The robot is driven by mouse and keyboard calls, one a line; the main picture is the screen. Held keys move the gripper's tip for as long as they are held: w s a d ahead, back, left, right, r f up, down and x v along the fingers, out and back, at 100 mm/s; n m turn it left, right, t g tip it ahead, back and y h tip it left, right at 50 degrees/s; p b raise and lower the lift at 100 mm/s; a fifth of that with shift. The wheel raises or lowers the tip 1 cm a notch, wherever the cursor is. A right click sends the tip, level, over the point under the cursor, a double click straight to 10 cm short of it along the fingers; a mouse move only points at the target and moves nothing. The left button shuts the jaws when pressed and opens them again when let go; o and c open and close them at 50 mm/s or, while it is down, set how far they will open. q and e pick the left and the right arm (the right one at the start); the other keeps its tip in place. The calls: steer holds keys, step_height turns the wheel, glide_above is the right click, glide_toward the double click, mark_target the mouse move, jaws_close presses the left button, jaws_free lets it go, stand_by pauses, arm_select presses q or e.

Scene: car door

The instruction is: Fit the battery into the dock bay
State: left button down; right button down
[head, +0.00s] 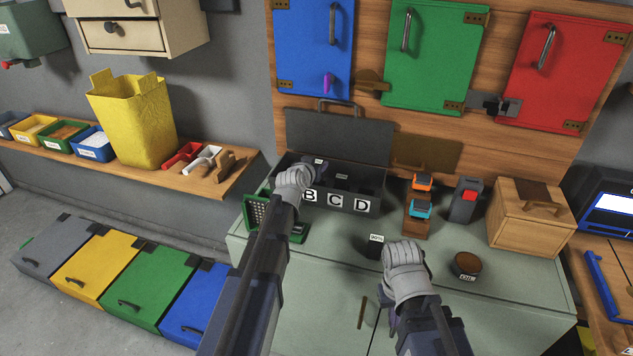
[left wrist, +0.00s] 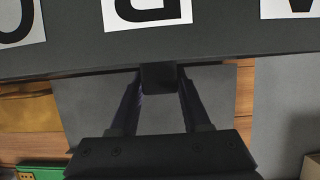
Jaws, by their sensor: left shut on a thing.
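My left gripper (head: 318,176) is at the dark open box (head: 345,199) with letters on its front, near the bay marked B. In the left wrist view, turned upside down, its two fingers (left wrist: 158,90) are shut on a small dark block (left wrist: 158,77). The block overlaps the box wall (left wrist: 235,45) in line with the B, and I cannot tell whether it touches. It may be the battery; its label is hidden. My right gripper (head: 386,252) is over the counter beside a small black labelled block (head: 375,246); its fingers are hard to make out.
The box lid (head: 340,136) stands open behind. To the right are a wooden stand with orange and blue items (head: 420,207), a dark device with a red part (head: 466,200), a wooden box (head: 530,225) and a round tin (head: 466,265).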

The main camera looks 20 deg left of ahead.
arm_select(q)
steer(key=shift+f+b, duration=1.95)
steer(key=shift+r, duration=0.15)
steer(key=c, duration=0.8)
jaws_free()
steer(key=shift+f, duration=0.2)
steer(key=shift+c, duration=0.2)
steer(key=o, duration=0.5)
steer(key=shift+r, duration=0.15)
